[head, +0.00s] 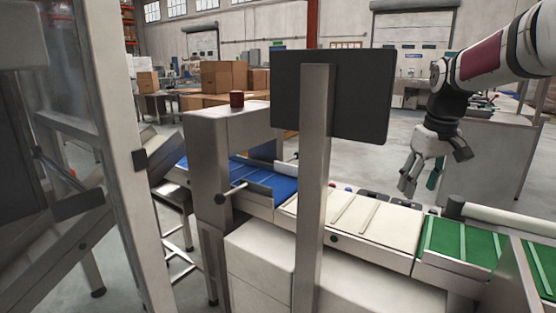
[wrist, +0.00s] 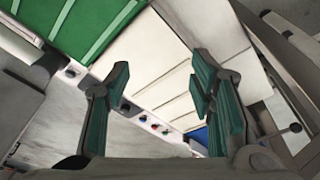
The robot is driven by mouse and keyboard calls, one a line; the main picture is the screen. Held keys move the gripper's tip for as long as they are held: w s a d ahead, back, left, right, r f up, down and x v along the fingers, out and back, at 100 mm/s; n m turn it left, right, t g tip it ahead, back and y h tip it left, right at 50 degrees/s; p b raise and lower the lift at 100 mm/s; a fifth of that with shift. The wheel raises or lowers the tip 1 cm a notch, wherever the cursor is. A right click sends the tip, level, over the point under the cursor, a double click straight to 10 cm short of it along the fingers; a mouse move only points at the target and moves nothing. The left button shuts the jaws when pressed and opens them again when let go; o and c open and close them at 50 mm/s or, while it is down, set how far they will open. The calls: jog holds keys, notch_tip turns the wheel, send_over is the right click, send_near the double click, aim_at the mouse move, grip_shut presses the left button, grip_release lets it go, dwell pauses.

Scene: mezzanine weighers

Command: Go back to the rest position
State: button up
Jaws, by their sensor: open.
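My gripper (head: 420,178) hangs from my arm at the right of the head view, above the far side of the conveyor line. In the wrist view its two green-padded fingers (wrist: 162,108) are spread apart with nothing between them. Below and past them lie the cream weighing belt (wrist: 150,60) and a row of small buttons (wrist: 155,125) on the machine's edge. The cream belt also shows in the head view (head: 350,222). The gripper appears apart from the machine.
A dark monitor (head: 335,95) on a grey post stands in front of the line. A blue belt (head: 265,180) lies left of the cream one, a green belt (head: 460,240) right. A grey frame (head: 115,150) fills the left. Cardboard boxes (head: 222,78) stand behind.

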jog(key=s+a+r, duration=0.1)
jog(key=s+a, duration=0.2)
jog(key=s, duration=0.3)
jog(key=s+a+r+m+g, duration=0.1)
jog(key=s+a, duration=0.2)
jog(key=s, duration=0.4)
jog(key=s+a+r, duration=0.1)
jog(key=s+a, duration=0.2)
jog(key=s, duration=0.3)
jog(key=s+a+f+m, duration=0.15)
jog(key=s+f, duration=0.25)
jog(key=s, duration=0.7)
jog(key=s+a+f, duration=0.2)
jog(key=s+f, duration=0.2)
jog(key=s, duration=0.8)
notch_tip(320, 180, up, 23)
jog(key=t+p, duration=0.2)
jog(key=p, duration=1.9)
jog(key=shift+w+a+t, duration=0.15)
jog(key=shift+a+t, duration=0.1)
jog(key=shift+t, duration=0.15)
